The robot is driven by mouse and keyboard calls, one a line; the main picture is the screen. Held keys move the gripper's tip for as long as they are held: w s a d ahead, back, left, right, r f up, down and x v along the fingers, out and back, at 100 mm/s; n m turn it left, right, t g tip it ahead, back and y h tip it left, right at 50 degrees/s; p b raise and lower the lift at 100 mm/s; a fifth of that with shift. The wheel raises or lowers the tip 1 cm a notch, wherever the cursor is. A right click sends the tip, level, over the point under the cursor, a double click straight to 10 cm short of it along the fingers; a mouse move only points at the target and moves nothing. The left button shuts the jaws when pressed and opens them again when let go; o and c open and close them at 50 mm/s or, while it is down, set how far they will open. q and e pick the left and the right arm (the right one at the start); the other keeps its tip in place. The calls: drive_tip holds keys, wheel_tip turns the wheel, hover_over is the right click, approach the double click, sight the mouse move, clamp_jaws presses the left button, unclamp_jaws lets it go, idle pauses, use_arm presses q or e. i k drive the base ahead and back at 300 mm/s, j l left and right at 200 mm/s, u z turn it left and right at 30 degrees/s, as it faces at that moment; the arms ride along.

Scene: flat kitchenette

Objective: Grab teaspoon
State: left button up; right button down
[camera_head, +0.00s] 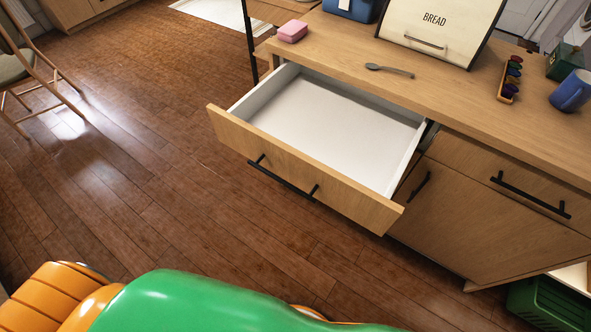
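A grey teaspoon (389,71) lies flat on the wooden counter (460,93), between the bread box and the open drawer. Its bowl points left and its handle points right. The drawer (310,170) below the counter is pulled out and its white inside looks empty. Green and orange parts of my own arm cross the bottom of the view. Neither of my grippers shows in the view.
A bread box (440,32) stands behind the teaspoon. A pink block (293,31) lies at the counter's left end. A coffee-pod rack (510,80) and a blue mug (571,91) stand to the right. The open drawer juts out over the clear wooden floor (130,140).

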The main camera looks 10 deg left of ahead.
sight(369, 65)
drive_tip(key=i+l, duration=0.1)
drive_tip(key=l, duration=0.3)
drive_tip(key=i+l, duration=0.15)
drive_tip(key=l, duration=0.2)
drive_tip(key=i+l, duration=0.1)
drive_tip(key=l, duration=0.3)
drive_tip(key=i+l, duration=0.15)
drive_tip(key=l, duration=0.2)
drive_tip(key=i+l+u, duration=0.1)
drive_tip(key=l, duration=0.3)
